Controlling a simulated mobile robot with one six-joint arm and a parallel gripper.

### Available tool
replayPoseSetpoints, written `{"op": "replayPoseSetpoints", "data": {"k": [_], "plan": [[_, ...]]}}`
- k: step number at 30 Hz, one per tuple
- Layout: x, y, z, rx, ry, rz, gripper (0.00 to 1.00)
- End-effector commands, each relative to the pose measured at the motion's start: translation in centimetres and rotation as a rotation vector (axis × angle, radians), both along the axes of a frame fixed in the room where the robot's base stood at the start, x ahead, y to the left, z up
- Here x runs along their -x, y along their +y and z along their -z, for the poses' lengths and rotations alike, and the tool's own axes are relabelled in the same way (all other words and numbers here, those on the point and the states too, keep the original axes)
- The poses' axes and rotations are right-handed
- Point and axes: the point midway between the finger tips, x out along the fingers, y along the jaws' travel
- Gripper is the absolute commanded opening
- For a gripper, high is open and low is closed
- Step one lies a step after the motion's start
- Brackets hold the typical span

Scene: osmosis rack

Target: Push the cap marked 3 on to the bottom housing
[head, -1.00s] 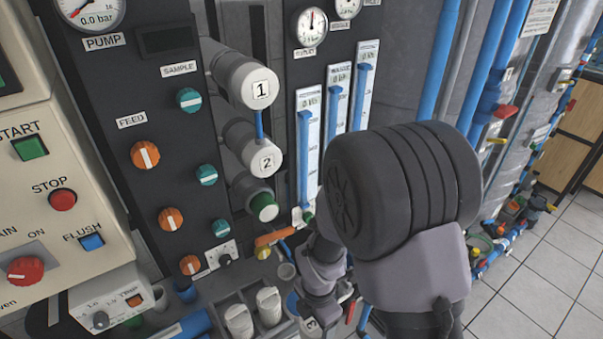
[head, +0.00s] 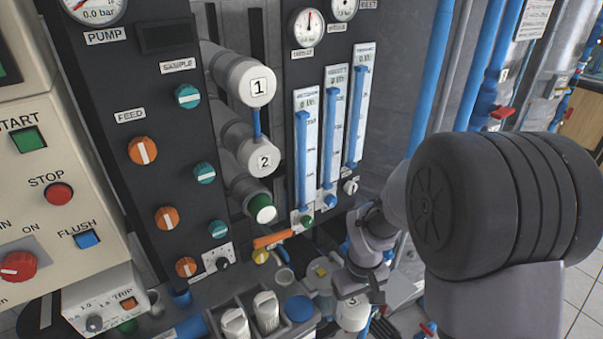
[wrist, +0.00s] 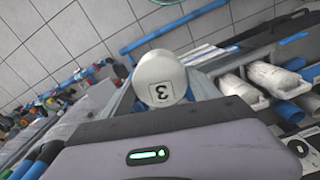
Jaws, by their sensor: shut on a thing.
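The white cap marked 3 (head: 352,314) is held in my gripper (head: 364,296), low in front of the rack in the head view. The bottom housing (head: 243,190) lies below the housings capped 1 (head: 257,87) and 2 (head: 263,158). Its end shows a green ring around a pale face and carries no numbered cap. The cap is apart from it, lower and to the right.
An orange-handled valve (head: 273,239) sticks out just below the bottom housing. White cartridges (head: 266,310) stand in a tray beneath. Flowmeters (head: 304,150) are to the right of the housings. The control box (head: 60,180) is at the left.

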Motion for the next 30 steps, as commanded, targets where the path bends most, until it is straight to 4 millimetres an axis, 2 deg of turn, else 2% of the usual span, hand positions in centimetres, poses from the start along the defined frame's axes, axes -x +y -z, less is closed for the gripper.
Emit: {"op": "replayPoseSetpoints", "data": {"k": [3,6,11,14,17,23,27,30], "plan": [[-0.4,-1.4,-0.5,0.0,-0.001,0.242,0.28],[-0.5,-1.9,-0.9,-0.001,-0.001,0.352,0.28],[-0.3,-1.9,-1.0,0.001,0.004,0.386,0.28],[1.2,-0.9,-0.6,0.015,0.024,0.425,0.28],[4.0,1.0,0.0,0.047,0.066,0.513,0.28],[10.1,6.7,-0.3,0.114,0.214,0.802,0.28],[13.2,11.4,-2.0,0.141,0.377,1.063,0.28],[14.3,14.7,-3.8,0.132,0.532,1.28,0.28]]}}
